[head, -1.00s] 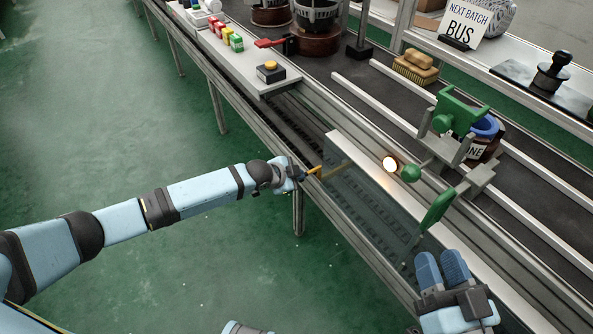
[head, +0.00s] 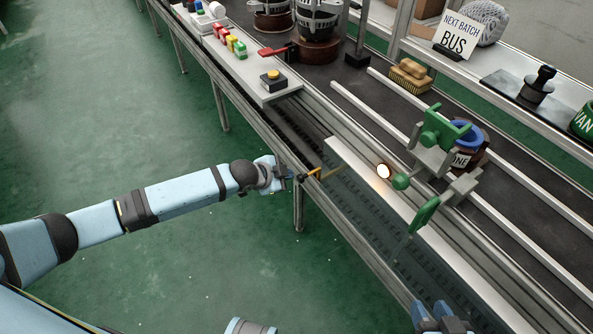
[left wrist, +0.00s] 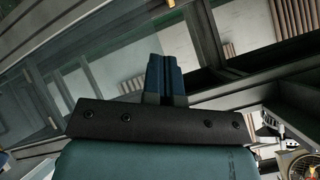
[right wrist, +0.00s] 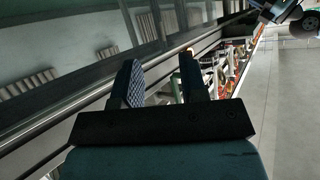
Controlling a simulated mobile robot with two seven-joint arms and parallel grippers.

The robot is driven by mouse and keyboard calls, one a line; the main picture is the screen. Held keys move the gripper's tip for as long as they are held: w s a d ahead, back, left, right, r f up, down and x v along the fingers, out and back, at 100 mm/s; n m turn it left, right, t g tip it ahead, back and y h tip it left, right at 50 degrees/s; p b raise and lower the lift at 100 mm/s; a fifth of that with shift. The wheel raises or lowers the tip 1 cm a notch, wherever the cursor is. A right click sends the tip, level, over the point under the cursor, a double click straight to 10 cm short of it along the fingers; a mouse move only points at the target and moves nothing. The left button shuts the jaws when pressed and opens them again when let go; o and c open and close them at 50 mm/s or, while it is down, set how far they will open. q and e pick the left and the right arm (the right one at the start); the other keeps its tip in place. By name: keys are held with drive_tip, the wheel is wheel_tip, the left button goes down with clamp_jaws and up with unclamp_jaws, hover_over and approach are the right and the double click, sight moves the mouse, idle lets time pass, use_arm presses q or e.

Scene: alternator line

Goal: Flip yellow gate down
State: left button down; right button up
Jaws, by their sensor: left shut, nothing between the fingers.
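The yellow gate (head: 314,173) is a thin yellow bar at the near edge of the conveyor, sticking out toward my left gripper; a duller tan stretch continues over the lane. My left gripper (head: 297,177) is shut and empty, its tips just left of the bar's outer end. I cannot tell whether they touch. The shut fingers also show in the left wrist view (left wrist: 165,75). My right gripper (head: 440,312) is at the bottom edge of the head view, far from the gate; its fingers stand apart in the right wrist view (right wrist: 160,85).
A glowing round lamp (head: 384,171) and a green fixture (head: 425,213) stand along the white ledge right of the gate. A box with a yellow button (head: 272,77) and a red lever (head: 278,52) are farther up the line. The green floor at left is open.

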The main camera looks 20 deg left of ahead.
use_arm(q)
drive_tip(key=shift+p+v, duration=0.3)
drive_tip(key=shift+v, duration=1.55)
